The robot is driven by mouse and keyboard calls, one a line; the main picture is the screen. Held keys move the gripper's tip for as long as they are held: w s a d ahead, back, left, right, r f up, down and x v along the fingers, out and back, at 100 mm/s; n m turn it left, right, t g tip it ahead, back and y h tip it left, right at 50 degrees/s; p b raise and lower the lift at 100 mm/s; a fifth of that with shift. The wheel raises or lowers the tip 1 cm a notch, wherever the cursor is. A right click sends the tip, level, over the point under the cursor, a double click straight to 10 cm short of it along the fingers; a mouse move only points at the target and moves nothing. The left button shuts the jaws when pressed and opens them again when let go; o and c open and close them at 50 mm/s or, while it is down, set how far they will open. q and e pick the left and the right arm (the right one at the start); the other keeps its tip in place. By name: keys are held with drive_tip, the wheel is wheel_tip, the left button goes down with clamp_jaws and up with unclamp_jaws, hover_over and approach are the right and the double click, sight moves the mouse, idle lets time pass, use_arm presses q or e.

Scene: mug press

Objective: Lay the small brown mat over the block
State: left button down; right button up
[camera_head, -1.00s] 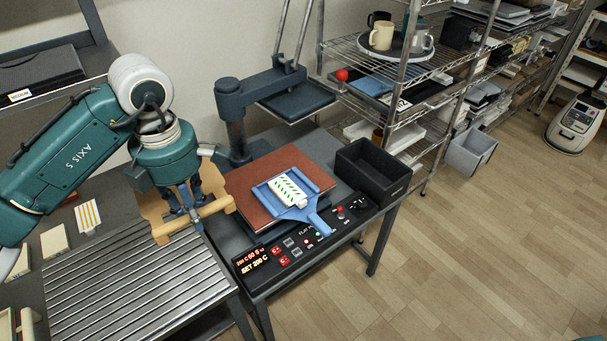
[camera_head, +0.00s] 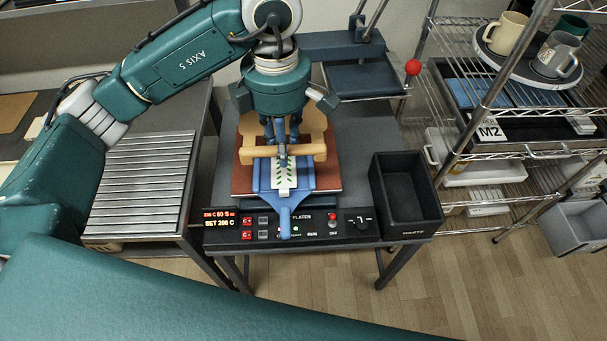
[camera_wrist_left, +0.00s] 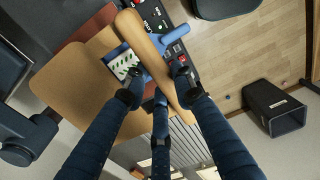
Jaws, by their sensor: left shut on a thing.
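The small brown mat (camera_head: 315,122) is tan, with a pale wooden bar (camera_head: 308,150) along its front edge. My left gripper (camera_head: 281,142) is shut on it at the bar and holds it over the press. The mat (camera_wrist_left: 75,88) also shows in the left wrist view, with the bar (camera_wrist_left: 150,58) crossing between my fingers. The block (camera_head: 284,180), white with green marks, lies in a blue paddle-shaped tray (camera_head: 285,219). The mat and gripper hide its far part. Whether the mat touches the block cannot be told. My right gripper is not in view.
The tray lies on a red-brown board (camera_head: 242,184) on the press. The raised upper plate (camera_head: 362,80) stands behind right. A black bin (camera_head: 405,200) is at the right, a control panel (camera_head: 262,232) in front, a ribbed table (camera_head: 145,185) at the left.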

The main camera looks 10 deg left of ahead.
use_arm(q)
wheel_tip(320, 180, down, 8)
drive_tip(key=p, duration=0.3)
hover_over(287, 206)
wheel_tip(287, 206, down, 7)
drive_tip(key=shift+r, duration=0.15)
drive_tip(key=shift+a+f, duration=0.1)
drive_tip(key=shift+f, duration=0.6)
wheel_tip(287, 206, down, 3)
drive_tip(key=shift+f+p, duration=0.2)
drive_tip(key=shift+p, duration=0.45)
drive_tip(key=shift+f, duration=0.15)
drive_tip(key=shift+w+f+b, duration=0.1)
drive_tip(key=shift+f+b, duration=0.1)
drive_tip(key=shift+b, duration=0.1)
drive_tip(key=c, duration=1.4)
unclamp_jaws()
drive_tip(key=shift+c, duration=0.2)
drive_tip(key=shift+r, duration=0.1)
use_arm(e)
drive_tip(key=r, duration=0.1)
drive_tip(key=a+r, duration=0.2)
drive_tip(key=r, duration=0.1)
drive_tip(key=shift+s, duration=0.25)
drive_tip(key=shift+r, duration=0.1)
